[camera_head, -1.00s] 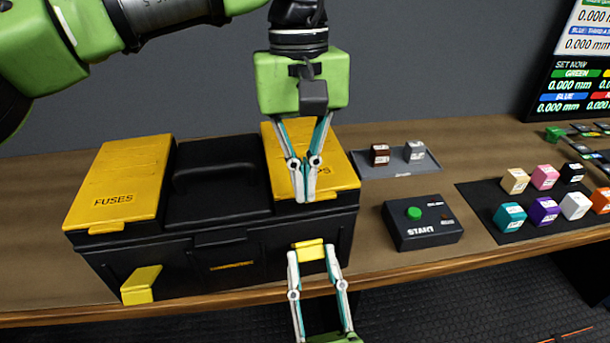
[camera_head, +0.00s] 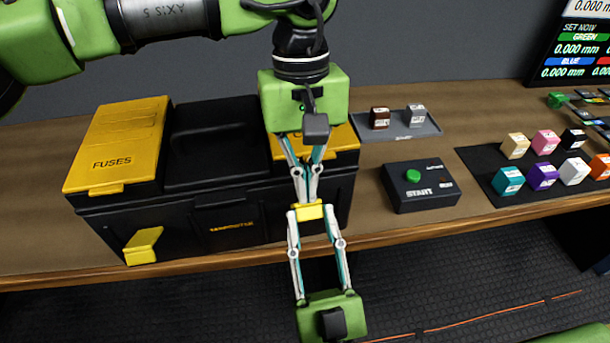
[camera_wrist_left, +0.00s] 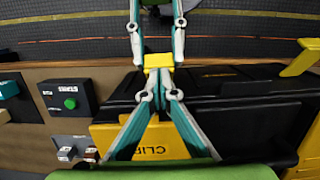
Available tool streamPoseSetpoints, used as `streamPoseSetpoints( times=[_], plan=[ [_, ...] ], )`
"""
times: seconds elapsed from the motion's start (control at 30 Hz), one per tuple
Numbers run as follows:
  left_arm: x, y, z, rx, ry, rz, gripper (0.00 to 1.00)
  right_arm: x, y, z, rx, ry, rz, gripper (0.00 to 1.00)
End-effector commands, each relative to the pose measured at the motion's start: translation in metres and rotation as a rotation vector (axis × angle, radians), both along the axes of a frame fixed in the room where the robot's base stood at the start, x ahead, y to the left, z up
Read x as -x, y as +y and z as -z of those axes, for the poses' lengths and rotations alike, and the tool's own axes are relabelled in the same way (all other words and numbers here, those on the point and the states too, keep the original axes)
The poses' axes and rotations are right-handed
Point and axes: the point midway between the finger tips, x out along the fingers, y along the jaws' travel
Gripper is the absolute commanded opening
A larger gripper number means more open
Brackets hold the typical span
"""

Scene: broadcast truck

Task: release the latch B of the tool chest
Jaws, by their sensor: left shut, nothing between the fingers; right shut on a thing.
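The black tool chest (camera_head: 215,150) stands on the bench with two yellow lids, FUSES (camera_head: 112,148) and a right one (camera_head: 345,136) partly behind my left gripper. The right yellow latch (camera_head: 309,212) is on the chest's front; it also shows in the left wrist view (camera_wrist_left: 158,62). The left yellow latch (camera_head: 143,245) sticks out from the front. I cannot read a letter on either latch. My left gripper (camera_head: 307,200) is shut and empty, its tips at the right latch's upper edge. My right gripper (camera_head: 312,214) comes from below, shut on that latch.
A START box (camera_head: 420,187) with a green button stands right of the chest. Behind it is a grey tray (camera_head: 398,134) with two small blocks. A dark mat (camera_head: 480,160) holds several coloured blocks. Bare bench lies left of the chest.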

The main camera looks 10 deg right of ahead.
Motion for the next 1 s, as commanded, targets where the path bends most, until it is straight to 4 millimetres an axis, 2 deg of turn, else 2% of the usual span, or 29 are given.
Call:
streamPoseSetpoints(
  times=[0.3, 0.33, 0.4, 0.77, 0.87, 1.0],
  plan=[
    [0.006, 0.000, 0.004, -0.001, 0.003, 0.002, 0.00, 0.000, 0.000, 0.001, 0.001, 0.003, -0.001, 0.00],
    [0.007, 0.000, 0.004, -0.002, 0.004, 0.002, 0.00, 0.000, 0.000, 0.001, 0.001, 0.003, -0.001, 0.35],
    [0.006, 0.000, 0.004, -0.002, 0.003, 0.002, 0.00, 0.000, 0.000, 0.001, 0.001, 0.003, -0.001, 0.47],
    [0.005, 0.000, 0.003, 0.000, 0.000, 0.000, 0.00, 0.002, 0.000, 0.002, 0.000, 0.001, 0.000, 0.47],
    [0.005, 0.000, 0.003, 0.000, 0.000, 0.000, 0.00, 0.009, 0.000, 0.008, 0.003, 0.004, 0.000, 0.47],
    [0.005, 0.000, 0.003, 0.001, 0.000, 0.000, 0.00, 0.030, -0.001, 0.024, 0.003, 0.007, 0.000, 0.47]
  ],
)
